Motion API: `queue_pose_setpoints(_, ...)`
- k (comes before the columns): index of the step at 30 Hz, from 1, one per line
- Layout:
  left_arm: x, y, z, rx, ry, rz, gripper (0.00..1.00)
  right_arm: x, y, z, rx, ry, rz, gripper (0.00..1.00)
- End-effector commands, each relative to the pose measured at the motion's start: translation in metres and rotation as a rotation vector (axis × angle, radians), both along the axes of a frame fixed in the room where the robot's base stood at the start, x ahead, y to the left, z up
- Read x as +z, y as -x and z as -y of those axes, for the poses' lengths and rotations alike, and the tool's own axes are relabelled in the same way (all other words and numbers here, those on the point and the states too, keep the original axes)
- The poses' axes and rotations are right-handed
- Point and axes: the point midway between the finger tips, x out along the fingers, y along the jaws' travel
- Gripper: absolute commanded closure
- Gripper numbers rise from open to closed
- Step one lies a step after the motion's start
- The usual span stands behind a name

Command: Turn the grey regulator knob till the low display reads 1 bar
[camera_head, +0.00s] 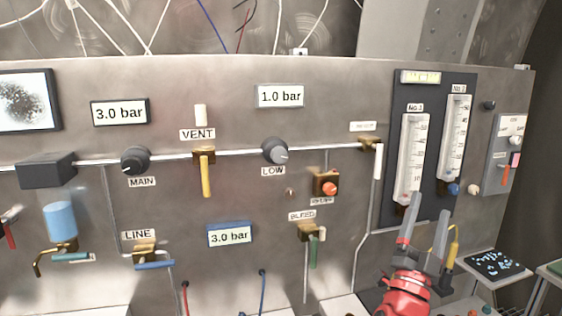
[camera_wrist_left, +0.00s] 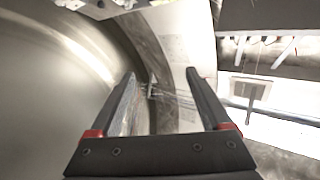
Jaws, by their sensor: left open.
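The grey regulator knob (camera_head: 275,150) is on the steel panel above a label reading LOW. The low display (camera_head: 280,96) above it reads 1.0 bar. My left gripper (camera_head: 429,214) is open, its fingers pointing up in front of the lower part of the flow-meter board. It is well to the right of and below the LOW knob, not touching it. In the left wrist view the two fingers (camera_wrist_left: 160,76) are apart with nothing between them. My right gripper is in neither view.
A similar MAIN knob (camera_head: 135,160) stands left, below a display (camera_head: 120,112) reading 3.0 bar. A yellow VENT lever (camera_head: 206,175) and an orange button (camera_head: 330,188) flank the LOW knob. The green BLEED lever (camera_head: 314,250) and the flow-meter board (camera_head: 388,180) lie toward my gripper.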

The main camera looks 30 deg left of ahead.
Motion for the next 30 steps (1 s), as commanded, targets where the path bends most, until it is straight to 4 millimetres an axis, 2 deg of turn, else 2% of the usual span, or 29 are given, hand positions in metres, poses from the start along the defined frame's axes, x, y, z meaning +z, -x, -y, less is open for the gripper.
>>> queue_pose_setpoints(1, 0.031, 0.003, -0.019, 0.087, 0.046, -0.006, 0.19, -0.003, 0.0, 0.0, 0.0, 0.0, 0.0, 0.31)
queue_pose_setpoints(3, 0.061, 0.01, -0.053, 0.217, 0.135, -0.043, 0.19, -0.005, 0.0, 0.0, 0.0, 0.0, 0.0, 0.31)
queue_pose_setpoints(6, 0.09, 0.034, -0.107, 0.373, 0.309, -0.107, 0.19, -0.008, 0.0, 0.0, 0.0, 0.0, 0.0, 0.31)
queue_pose_setpoints(9, 0.097, 0.066, -0.153, 0.478, 0.513, -0.182, 0.19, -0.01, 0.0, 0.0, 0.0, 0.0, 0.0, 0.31)
queue_pose_setpoints(12, 0.089, 0.095, -0.183, 0.525, 0.699, -0.254, 0.19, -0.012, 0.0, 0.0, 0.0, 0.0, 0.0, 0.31)
queue_pose_setpoints(16, 0.072, 0.117, -0.2, 0.539, 0.86, -0.332, 0.19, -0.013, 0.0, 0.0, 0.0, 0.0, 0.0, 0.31)
queue_pose_setpoints(20, 0.064, 0.123, -0.206, 0.538, 0.922, -0.363, 0.19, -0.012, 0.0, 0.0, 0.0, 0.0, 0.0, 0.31)
queue_pose_setpoints(26, 0.065, 0.11, -0.225, 0.545, 0.927, -0.366, 0.19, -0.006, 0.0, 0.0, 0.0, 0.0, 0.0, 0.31)
queue_pose_setpoints(30, 0.065, 0.092, -0.247, 0.547, 0.926, -0.367, 0.19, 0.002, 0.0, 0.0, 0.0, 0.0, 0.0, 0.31)
